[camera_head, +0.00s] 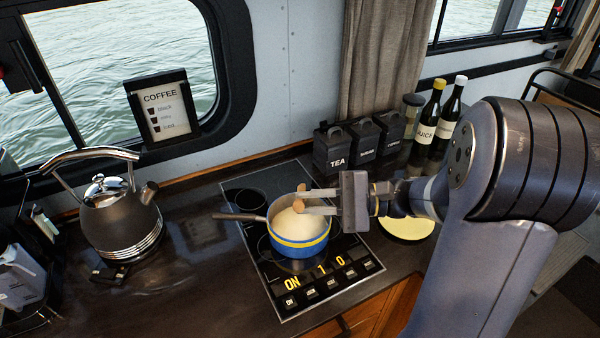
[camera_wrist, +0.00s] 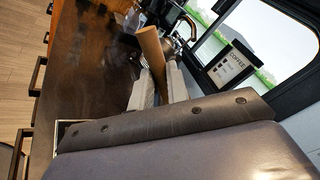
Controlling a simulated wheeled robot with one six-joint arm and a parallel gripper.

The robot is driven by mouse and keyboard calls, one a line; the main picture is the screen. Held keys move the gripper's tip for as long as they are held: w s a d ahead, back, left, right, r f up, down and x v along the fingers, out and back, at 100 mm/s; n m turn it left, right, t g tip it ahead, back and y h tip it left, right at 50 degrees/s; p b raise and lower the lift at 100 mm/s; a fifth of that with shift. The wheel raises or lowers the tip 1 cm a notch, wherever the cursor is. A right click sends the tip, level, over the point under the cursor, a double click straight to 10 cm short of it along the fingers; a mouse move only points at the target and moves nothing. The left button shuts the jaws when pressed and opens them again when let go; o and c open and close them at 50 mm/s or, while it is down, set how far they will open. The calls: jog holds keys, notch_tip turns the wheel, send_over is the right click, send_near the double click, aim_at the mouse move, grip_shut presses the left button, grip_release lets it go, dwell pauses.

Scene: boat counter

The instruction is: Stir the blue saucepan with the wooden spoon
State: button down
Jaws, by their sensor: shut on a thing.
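The blue saucepan (camera_head: 300,246) with a yellow band stands on the cooktop, its dark handle (camera_head: 238,217) pointing left. Pale, creamy contents (camera_head: 296,226) show inside it. My gripper (camera_head: 303,199) reaches in from the right, over the pan. It is shut on the wooden spoon (camera_head: 298,207), whose wood shows at the fingertips. In the wrist view the spoon (camera_wrist: 152,47) stands out between the two pale fingers of my gripper (camera_wrist: 160,82). The lower end of the spoon is hidden, so I cannot tell how deep it reaches into the pan.
The black cooktop (camera_head: 272,290) has lit yellow signs at its front. A dark kettle (camera_head: 122,220) stands at left. Black canisters (camera_head: 362,143) and two bottles (camera_head: 438,118) line the back. A yellow plate (camera_head: 408,230) lies partly behind my arm. Counter between kettle and cooktop is clear.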

jog(key=shift+w+r, duration=0.2)
jog(key=w+f+b, duration=0.4)
jog(key=f+b, duration=0.5)
jog(key=f, duration=0.2)
jog(key=shift+d+f, duration=0.25)
jog(key=shift+f, duration=0.15)
dwell(0.5)
jog(key=shift+w, duration=0.1)
jog(key=shift+f+b, duration=0.95)
jog(key=shift+f, duration=0.2)
dwell(0.9)
jog(key=shift+r, duration=0.2)
